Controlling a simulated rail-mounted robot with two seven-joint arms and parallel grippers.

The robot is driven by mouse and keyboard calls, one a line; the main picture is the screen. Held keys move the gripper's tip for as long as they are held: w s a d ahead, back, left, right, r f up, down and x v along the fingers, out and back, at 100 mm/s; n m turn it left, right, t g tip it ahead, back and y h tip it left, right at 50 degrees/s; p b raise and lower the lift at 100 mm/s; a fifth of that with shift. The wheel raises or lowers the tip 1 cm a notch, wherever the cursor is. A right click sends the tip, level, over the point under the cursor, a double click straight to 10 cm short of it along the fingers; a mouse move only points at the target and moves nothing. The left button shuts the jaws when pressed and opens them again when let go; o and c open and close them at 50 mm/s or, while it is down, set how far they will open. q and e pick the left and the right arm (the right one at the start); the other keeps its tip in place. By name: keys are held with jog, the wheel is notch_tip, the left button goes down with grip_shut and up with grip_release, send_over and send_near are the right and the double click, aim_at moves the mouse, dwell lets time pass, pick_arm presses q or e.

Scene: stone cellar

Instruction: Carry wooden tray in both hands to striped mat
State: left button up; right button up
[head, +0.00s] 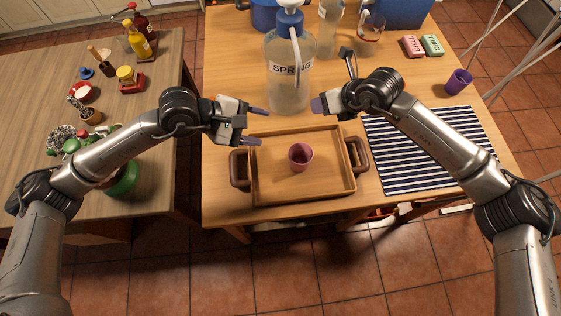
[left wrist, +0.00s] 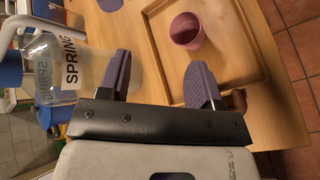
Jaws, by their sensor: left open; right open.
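The wooden tray (head: 262,192) lies flat on the table, with a brown handle at its left end (head: 238,168) and another at its right end (head: 358,157). A pink cup (head: 300,157) stands inside it. The striped mat (head: 428,150) lies just right of the tray, partly covered by my right arm. My left gripper (head: 262,127) is open and empty above the tray's far left corner. In the left wrist view its two purple fingers (left wrist: 158,80) are apart, with the tray (left wrist: 238,72) beyond. My right gripper (head: 322,105) is open and empty, beyond the tray's far right side, its fingers partly hidden.
A large SPRING water bottle (head: 289,85) stands close behind the tray, between my grippers. A purple cup (head: 458,82) and two chalk boxes (head: 422,46) sit at the right back. A cluttered side table (head: 150,205) is at the left, across a gap.

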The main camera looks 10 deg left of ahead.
pick_arm(q)
jog(key=s+a+f+m+g+y, duration=0.1)
jog(key=a+f+m+y, duration=0.25)
jog(key=a, duration=0.25)
pick_arm(e)
jog(key=d+f+m+g+h, duration=0.1)
jog(key=d+f+h, duration=0.2)
jog(key=d+h, duration=0.2)
jog(key=m+g+h, duration=0.2)
jog(key=h, duration=0.2)
send_near(363, 151)
jog(key=v, duration=0.2)
pick_arm(q)
jog(key=m+g+y, duration=0.2)
jog(key=m+y, duration=0.3)
jog(key=m, duration=0.1)
send_over(232, 167)
jog(key=a, duration=0.2)
jog(key=f, duration=0.3)
jog(key=shift+s+a+f, duration=0.15)
jog(key=shift+s+f, duration=0.05)
jog(key=shift+s, duration=0.1)
pick_arm(e)
jog(key=shift+a+r, duration=0.1)
jog(key=shift+r, duration=0.15)
pick_arm(q)
jog(key=shift+f, duration=0.15)
pick_arm(e)
jog(key=shift+f, duration=0.1)
